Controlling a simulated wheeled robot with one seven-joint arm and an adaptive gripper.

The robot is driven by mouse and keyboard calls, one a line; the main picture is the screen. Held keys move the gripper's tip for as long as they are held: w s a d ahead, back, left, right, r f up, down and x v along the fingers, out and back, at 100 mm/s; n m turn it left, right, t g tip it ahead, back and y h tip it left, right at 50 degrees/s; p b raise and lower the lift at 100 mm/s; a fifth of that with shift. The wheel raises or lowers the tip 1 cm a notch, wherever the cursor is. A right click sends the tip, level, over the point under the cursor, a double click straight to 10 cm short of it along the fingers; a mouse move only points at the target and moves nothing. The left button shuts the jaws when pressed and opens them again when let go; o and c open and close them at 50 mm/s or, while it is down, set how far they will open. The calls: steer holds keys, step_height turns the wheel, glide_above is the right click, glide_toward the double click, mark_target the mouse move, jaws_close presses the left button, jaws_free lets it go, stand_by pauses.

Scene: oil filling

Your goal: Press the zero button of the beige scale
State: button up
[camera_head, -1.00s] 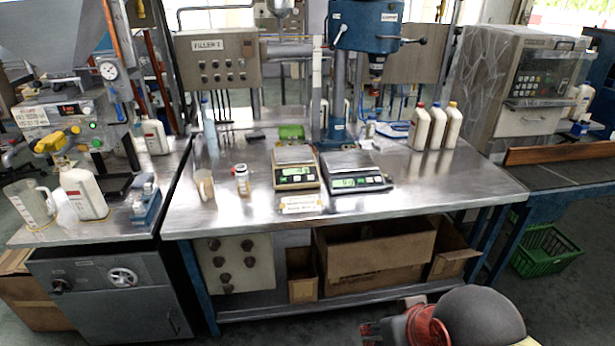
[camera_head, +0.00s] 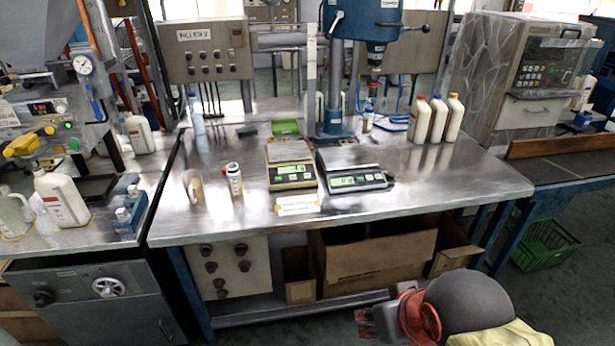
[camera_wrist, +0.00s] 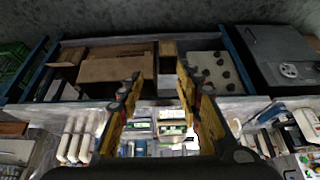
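The beige scale (camera_head: 291,175) stands on the metal table, left of a dark scale (camera_head: 354,180). Its front panel has a lit green display and small buttons, too small to read. A paper label (camera_head: 297,204) lies in front of it. My gripper (camera_head: 362,325) is low at the front, below table height and well apart from the scales. In the wrist view my gripper (camera_wrist: 157,88) has its two fingers spread wide with nothing between them. There the picture is upside down, and the beige scale (camera_wrist: 172,130) shows small between the fingers, beyond the table edge.
A beaker (camera_head: 193,186) and a small bottle (camera_head: 234,180) stand left of the beige scale. A green box (camera_head: 285,127) is behind it. Several white bottles (camera_head: 437,119) stand at the right rear. Cardboard boxes (camera_head: 371,249) sit under the table. The table's front strip is mostly clear.

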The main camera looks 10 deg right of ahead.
jaws_close()
stand_by(1.5)
